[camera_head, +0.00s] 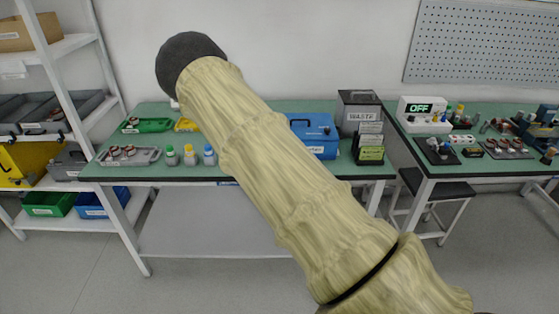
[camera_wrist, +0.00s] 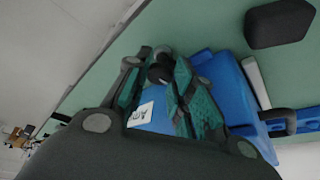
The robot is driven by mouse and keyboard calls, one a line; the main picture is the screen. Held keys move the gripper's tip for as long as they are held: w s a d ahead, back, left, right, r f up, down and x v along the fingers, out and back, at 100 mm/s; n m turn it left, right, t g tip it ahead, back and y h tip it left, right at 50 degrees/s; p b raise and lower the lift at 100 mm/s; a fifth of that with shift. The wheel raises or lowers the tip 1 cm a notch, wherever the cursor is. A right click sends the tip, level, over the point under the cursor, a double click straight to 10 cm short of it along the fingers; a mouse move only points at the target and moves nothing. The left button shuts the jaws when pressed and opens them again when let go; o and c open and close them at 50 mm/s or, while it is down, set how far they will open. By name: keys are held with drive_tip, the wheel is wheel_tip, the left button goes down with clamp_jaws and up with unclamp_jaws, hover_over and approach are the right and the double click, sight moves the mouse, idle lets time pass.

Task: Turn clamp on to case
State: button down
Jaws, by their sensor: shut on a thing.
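In the wrist view my gripper (camera_wrist: 165,72) has its two teal-padded fingers close together on a small dark rounded part (camera_wrist: 159,73), perhaps the clamp; the fingers hide much of it. A blue case (camera_wrist: 238,82) with a white label lies behind and around the fingers in that view. Whether the held part touches the case cannot be told. In the head view the blue case (camera_head: 318,134) stands on the green bench behind my arm. My gripper is hidden there, and my arm covers the left part of the case.
Bottles (camera_head: 190,157), a grey tray (camera_head: 143,157) and a green tray (camera_head: 148,125) sit at the bench's left. A dark block (camera_wrist: 281,23) lies near the case in the wrist view. The right bench holds a display box (camera_head: 424,113).

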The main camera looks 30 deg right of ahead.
drive_tip(key=shift+w+m+g+b, duration=0.15)
drive_tip(key=shift+m+g+b, duration=0.2)
drive_tip(key=shift+m, duration=0.45)
drive_tip(key=c, duration=2.2)
unclamp_jaws()
drive_tip(key=o, duration=1)
drive_tip(key=shift+o, duration=0.2)
drive_tip(key=shift+r, duration=0.1)
